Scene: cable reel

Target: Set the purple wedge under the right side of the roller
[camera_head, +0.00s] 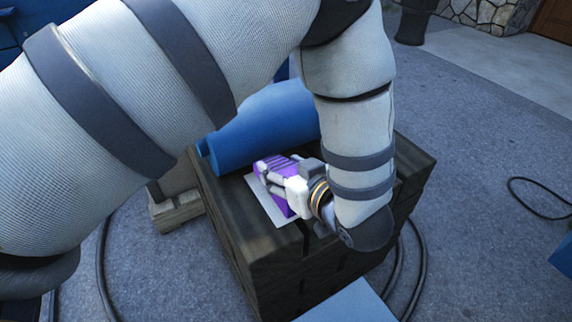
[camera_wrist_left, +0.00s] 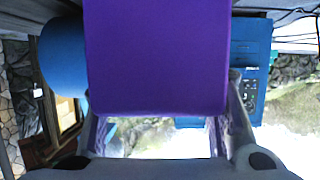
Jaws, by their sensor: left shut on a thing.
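A purple wedge (camera_head: 270,166) is held in my left gripper (camera_head: 276,179) just above or on a pale square patch (camera_head: 258,196) on top of the dark wooden block; I cannot tell whether it touches. In the left wrist view the wedge (camera_wrist_left: 155,60) fills the upper middle, between the two fingers of my left gripper (camera_wrist_left: 165,125). The blue roller (camera_head: 262,125) lies on the block just behind the wedge. My left arm hides part of the roller. The roller's relation to the wedge's far side is hidden. My right gripper is not in view.
The dark wooden block (camera_head: 240,235) stands on grey paving. Black cable (camera_head: 540,190) lies on the ground at the right, with more around the block's base. A blue surface (camera_head: 350,303) shows at the bottom front. Open paving lies to the right.

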